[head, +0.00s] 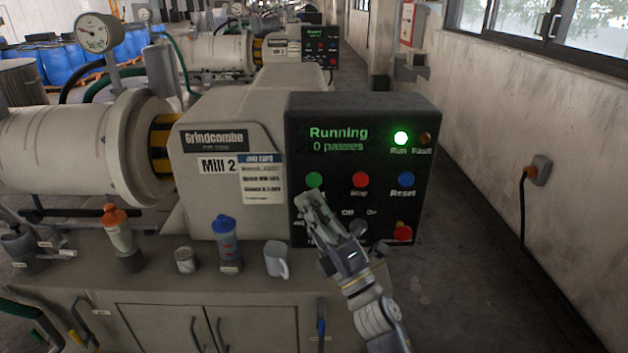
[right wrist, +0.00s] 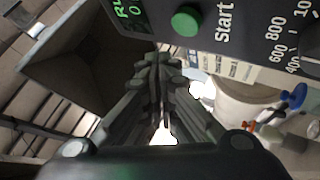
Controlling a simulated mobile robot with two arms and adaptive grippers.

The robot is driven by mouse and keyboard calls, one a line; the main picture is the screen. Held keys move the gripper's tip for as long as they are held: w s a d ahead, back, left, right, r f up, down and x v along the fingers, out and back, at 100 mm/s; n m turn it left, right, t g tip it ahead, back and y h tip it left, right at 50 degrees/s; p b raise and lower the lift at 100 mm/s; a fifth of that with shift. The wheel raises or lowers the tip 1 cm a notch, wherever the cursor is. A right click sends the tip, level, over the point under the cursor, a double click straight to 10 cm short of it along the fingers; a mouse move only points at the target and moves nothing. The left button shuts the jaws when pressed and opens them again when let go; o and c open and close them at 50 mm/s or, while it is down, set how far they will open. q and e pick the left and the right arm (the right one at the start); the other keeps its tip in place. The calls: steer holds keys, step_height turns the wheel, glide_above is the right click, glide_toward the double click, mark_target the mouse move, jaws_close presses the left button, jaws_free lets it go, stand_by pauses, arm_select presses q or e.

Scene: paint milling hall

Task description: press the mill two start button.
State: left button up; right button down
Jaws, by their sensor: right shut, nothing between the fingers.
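The mill two control panel (head: 360,112) is a dark box on the right of the machine marked "Mill 2" (head: 218,165). Its display reads "Running, 0 passes" and the green run lamp (head: 401,138) is lit. The green start button (head: 314,180) is at the panel's left, and it shows in the right wrist view (right wrist: 186,21) beside the word "Start". My right gripper (head: 308,203) is shut and empty, its fingertips just below the start button in the head view. In the right wrist view its fingers (right wrist: 160,62) look apart from the button. My left gripper is not in view.
A red stop button (head: 360,180) and blue reset button (head: 406,180) sit right of start; a red knob (head: 403,233) is lower. The floor to the right is clear.

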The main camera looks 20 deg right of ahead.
steer(key=shift+s+a, duration=0.2)
steer(key=shift+s, duration=0.35)
steer(key=shift+s+a, duration=0.15)
steer(key=shift+s, duration=0.4)
